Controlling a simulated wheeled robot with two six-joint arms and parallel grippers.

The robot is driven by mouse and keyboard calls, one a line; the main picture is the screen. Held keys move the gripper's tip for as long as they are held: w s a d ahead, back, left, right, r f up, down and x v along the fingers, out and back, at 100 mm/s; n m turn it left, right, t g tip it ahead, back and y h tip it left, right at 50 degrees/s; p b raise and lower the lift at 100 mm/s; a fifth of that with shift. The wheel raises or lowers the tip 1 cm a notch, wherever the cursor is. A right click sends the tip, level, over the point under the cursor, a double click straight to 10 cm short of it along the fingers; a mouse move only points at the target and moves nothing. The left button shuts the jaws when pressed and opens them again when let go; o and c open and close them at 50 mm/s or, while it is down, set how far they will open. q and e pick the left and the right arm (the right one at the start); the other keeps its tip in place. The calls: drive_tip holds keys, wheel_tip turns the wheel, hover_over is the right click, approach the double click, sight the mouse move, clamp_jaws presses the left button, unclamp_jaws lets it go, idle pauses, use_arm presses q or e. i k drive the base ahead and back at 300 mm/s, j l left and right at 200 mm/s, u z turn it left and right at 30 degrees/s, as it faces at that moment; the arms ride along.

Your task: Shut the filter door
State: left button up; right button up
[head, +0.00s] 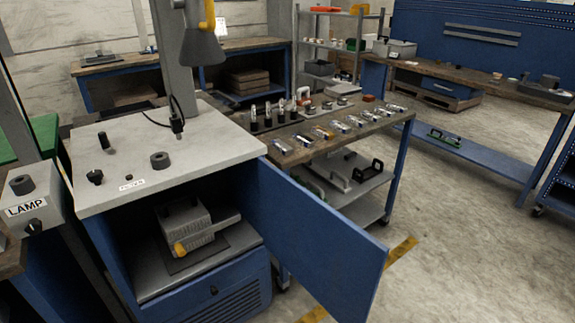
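The filter door (322,243) is a blue panel in the head view. It is hinged at the right side of the blue cabinet and stands wide open, swung out to the right. The cabinet has a grey top (205,143) with a small label reading "FILTER" (132,185). Inside the open cabinet, a grey ribbed unit (184,222) with an orange-yellow knob sits on a shelf (150,284). Neither of my grippers shows in this view.
A lamp box (32,207) stands at the left. A wheeled cart (345,135) with several small tools stands behind the door. A drawer front (225,296) is below the cabinet opening. Open floor (470,240) lies to the right of the door.

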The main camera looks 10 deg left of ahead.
sight(341, 265)
drive_tip(key=u, duration=0.8)
drive_tip(key=i+l+u, duration=0.1)
drive_tip(key=l+u, duration=0.35)
drive_tip(key=l, duration=0.25)
drive_tip(key=l+u, duration=0.45)
drive_tip(key=l, duration=0.25)
drive_tip(key=k+l+u, duration=0.1)
drive_tip(key=l+u, duration=0.35)
drive_tip(key=l, duration=0.3)
